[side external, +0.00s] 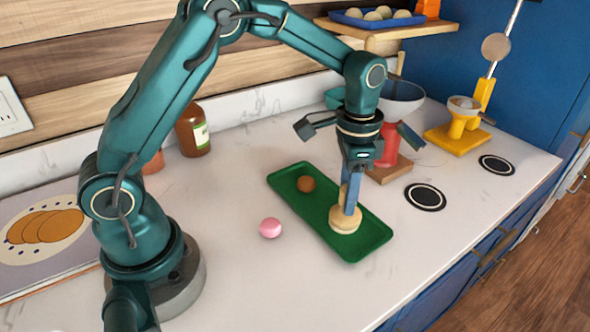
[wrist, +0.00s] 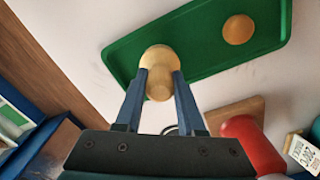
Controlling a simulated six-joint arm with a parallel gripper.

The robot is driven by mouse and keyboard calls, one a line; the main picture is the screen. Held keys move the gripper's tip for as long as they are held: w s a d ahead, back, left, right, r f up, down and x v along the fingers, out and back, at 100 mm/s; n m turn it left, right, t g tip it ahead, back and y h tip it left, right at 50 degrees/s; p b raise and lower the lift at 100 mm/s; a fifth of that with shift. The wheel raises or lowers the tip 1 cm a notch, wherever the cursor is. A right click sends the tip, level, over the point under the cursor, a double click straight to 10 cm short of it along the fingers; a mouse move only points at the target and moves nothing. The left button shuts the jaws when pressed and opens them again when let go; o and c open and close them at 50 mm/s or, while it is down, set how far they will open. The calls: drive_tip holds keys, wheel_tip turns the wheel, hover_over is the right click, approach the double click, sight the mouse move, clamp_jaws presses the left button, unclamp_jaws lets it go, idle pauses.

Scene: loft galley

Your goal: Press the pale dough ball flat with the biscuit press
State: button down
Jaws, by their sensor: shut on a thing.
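My gripper (side external: 350,205) points down over the near end of the green tray (side external: 372,243), shut on the wooden biscuit press (side external: 345,214). In the wrist view my two blue fingers (wrist: 160,82) sit either side of the handle of the press (wrist: 158,55). The press stands about upright, with its round base low over the tray. The pale dough ball is not seen apart from the press. A pale edge shows at the base, but I cannot tell dough from wood there. A brown ball (side external: 306,184) lies at the tray's other end, also in the wrist view (wrist: 238,29).
A pink ball (side external: 270,228) lies on the counter left of the tray. A red jar (side external: 388,150) on a wooden board (side external: 390,172) stands behind my gripper. A black disc (side external: 425,197) lies to the right. The counter in front of the tray is clear.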

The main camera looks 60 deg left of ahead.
drive_tip(key=shift+r, duration=0.15)
drive_tip(key=shift+r, duration=3.4)
